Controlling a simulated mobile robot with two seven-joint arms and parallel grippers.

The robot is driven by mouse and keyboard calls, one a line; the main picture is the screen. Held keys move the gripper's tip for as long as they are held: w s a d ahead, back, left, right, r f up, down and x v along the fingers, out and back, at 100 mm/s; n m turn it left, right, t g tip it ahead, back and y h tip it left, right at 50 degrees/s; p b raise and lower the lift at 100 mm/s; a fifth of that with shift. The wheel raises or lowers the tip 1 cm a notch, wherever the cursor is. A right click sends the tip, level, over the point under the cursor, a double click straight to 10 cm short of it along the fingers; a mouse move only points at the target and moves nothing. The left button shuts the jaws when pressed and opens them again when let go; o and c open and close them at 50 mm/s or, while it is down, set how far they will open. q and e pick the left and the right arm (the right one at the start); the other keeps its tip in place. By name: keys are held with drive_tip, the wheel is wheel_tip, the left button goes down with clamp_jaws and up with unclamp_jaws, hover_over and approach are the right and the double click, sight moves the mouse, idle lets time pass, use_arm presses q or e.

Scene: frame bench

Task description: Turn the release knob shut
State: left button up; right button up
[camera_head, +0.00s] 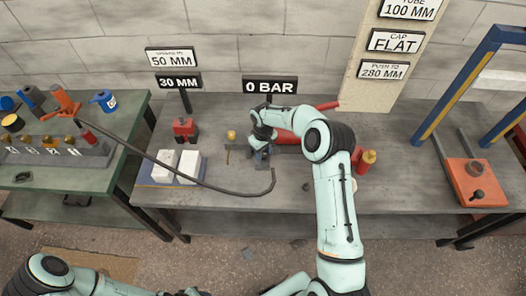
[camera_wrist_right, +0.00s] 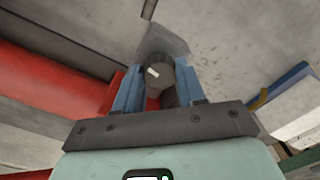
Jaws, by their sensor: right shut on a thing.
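The release knob (camera_wrist_right: 162,76) is dark and round with a white mark on its face, in the upper middle of the right wrist view. My right gripper (camera_wrist_right: 158,92) has its two blue fingers on either side of the knob and is shut on it. In the head view my right gripper (camera_head: 262,157) is at the middle of the bench, at the left end of a red cylinder body (camera_head: 285,137). My own wrist hides the knob there. Only links of my left arm show at the bottom left; its gripper is not visible.
A black hose (camera_head: 190,178) curves across the grey bench (camera_head: 225,196) just left of my right gripper. White blocks (camera_head: 177,165) and a red-and-black device (camera_head: 185,128) stand left. A red-yellow bottle (camera_head: 366,161) stands close right of my forearm. A "0 BAR" sign (camera_head: 270,88) stands behind.

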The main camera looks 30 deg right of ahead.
drive_tip(key=shift+m, duration=0.3)
drive_tip(key=m, duration=0.3)
drive_tip(key=shift+m+b, duration=0.3)
drive_tip(key=shift+m, duration=0.1)
drive_tip(key=m, duration=0.3)
drive_tip(key=shift+a+m, duration=0.1)
drive_tip(key=shift+m, duration=0.2)
drive_tip(key=m, duration=0.3)
drive_tip(key=shift+m, duration=0.3)
use_arm(q)
drive_tip(key=shift+s+f, duration=0.1)
use_arm(e)
drive_tip(key=m, duration=0.4)
drive_tip(key=shift+m, duration=0.3)
drive_tip(key=o, duration=1.1)
drive_tip(key=shift+c, duration=0.2)
use_arm(q)
drive_tip(key=shift+w+r+p, duration=0.4)
drive_tip(key=shift+p, duration=0.1)
use_arm(e)
wheel_tip(320, 180, up, 14)
drive_tip(key=shift+f, duration=0.25)
